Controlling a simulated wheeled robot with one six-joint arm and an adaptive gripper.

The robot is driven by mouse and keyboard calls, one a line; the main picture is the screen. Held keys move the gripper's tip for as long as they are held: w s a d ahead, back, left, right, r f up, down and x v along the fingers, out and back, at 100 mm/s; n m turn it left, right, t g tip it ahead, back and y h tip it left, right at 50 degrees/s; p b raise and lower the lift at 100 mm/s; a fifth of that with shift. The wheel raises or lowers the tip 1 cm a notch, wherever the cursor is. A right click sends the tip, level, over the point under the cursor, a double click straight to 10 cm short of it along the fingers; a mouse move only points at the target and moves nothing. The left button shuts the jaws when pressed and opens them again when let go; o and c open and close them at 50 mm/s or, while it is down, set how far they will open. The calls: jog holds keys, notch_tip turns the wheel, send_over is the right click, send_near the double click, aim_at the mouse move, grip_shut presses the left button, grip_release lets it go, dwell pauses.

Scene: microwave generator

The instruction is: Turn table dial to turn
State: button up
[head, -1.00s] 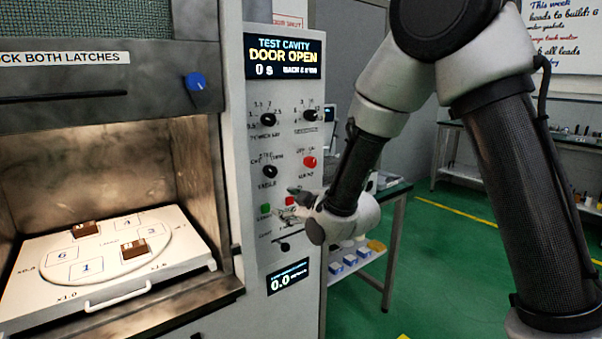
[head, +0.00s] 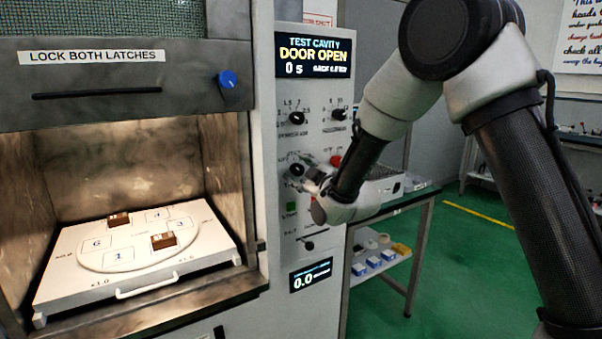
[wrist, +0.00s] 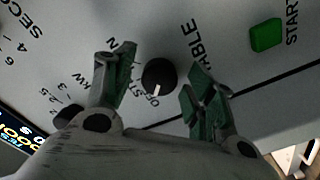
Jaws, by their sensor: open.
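The table dial (wrist: 159,77) is a round black knob on the grey control panel, between the words OFF, STIR, TURN and TABLE in the wrist view. Its white mark points toward OFF. My gripper (wrist: 158,62) is open, with one green-padded finger on each side of the dial and a visible gap to it. I cannot tell how far its tips are from the panel. In the head view the dial (head: 296,170) shows just left of my gripper (head: 313,180), which partly covers the panel there.
The green START button (wrist: 267,35) is near the dial. A red knob (head: 335,160) and two upper dials are on the same panel (head: 310,225). The open cavity at left holds a white tray (head: 75,275) with brown blocks. A side table (head: 425,205) stands behind my arm.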

jog(key=c, duration=1)
jog(key=shift+c, duration=0.2)
jog(key=shift+m, duration=0.3)
jog(key=m, duration=0.3)
jog(key=shift+m, duration=0.3)
jog(key=m, duration=0.4)
jog(key=shift+m, duration=0.3)
jog(key=m, duration=0.4)
jog(key=shift+s+m, duration=0.1)
jog(key=shift+m, duration=2.4)
